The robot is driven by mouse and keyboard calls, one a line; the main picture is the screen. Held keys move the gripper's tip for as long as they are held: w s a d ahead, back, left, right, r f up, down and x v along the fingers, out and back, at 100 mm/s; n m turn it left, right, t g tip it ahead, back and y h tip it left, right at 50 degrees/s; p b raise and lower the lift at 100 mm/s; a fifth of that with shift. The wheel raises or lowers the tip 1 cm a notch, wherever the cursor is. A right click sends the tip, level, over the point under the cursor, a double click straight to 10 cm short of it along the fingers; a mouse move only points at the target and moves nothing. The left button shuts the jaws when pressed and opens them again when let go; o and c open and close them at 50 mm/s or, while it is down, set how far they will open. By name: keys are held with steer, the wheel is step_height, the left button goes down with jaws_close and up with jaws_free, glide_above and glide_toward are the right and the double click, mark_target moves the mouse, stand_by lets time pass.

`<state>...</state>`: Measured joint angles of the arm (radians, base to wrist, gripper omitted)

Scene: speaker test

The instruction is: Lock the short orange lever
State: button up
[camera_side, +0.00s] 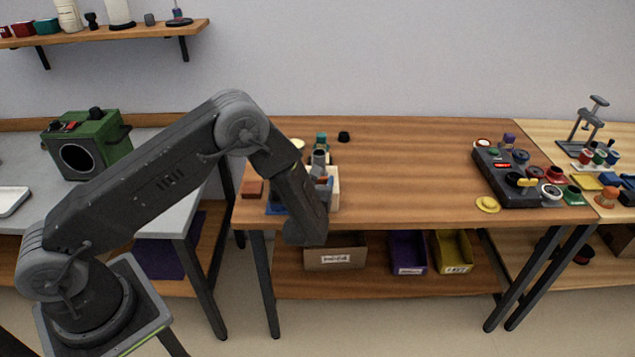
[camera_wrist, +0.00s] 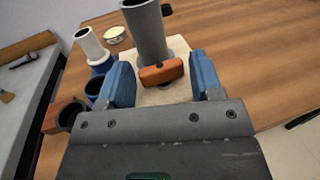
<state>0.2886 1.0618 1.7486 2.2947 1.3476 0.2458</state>
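The short orange lever (camera_wrist: 161,73) sits across the foot of an upright grey cylinder (camera_wrist: 146,30) on a pale block (camera_wrist: 180,47). My gripper (camera_wrist: 160,63) is open, with one blue finger on each side of the lever. Gaps show between the lever's ends and both fingers, so it is not gripped. In the side view my arm hides most of the gripper and much of the block (camera_side: 335,198); the lever cannot be made out clearly there.
Left of the fingers in the wrist view stand a white tube (camera_wrist: 88,43) and a dark ring-shaped part (camera_wrist: 70,114). A dark control box (camera_side: 510,180) with coloured parts is at the table's right end. The middle of the wooden table (camera_side: 410,170) is clear.

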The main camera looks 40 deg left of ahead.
steer(key=shift+o, duration=1.3)
steer(key=v, duration=1.4)
steer(key=shift+w+a, duration=0.1)
steer(key=a+r+n+g+y, duration=0.2)
steer(key=a+n+g+y, duration=0.3)
steer(key=n+g, duration=0.75)
steer(key=w+d+r+n+h, duration=0.1)
steer(key=w+r+n+h, duration=0.45)
steer(key=n, duration=0.75)
steer(key=w+r+n+h, duration=0.4)
steer(key=r+n+h, duration=0.15)
steer(key=n, duration=0.85)
steer(key=shift+m, duration=0.25)
steer(key=x, duration=1.3)
steer(key=shift+w, duration=0.15)
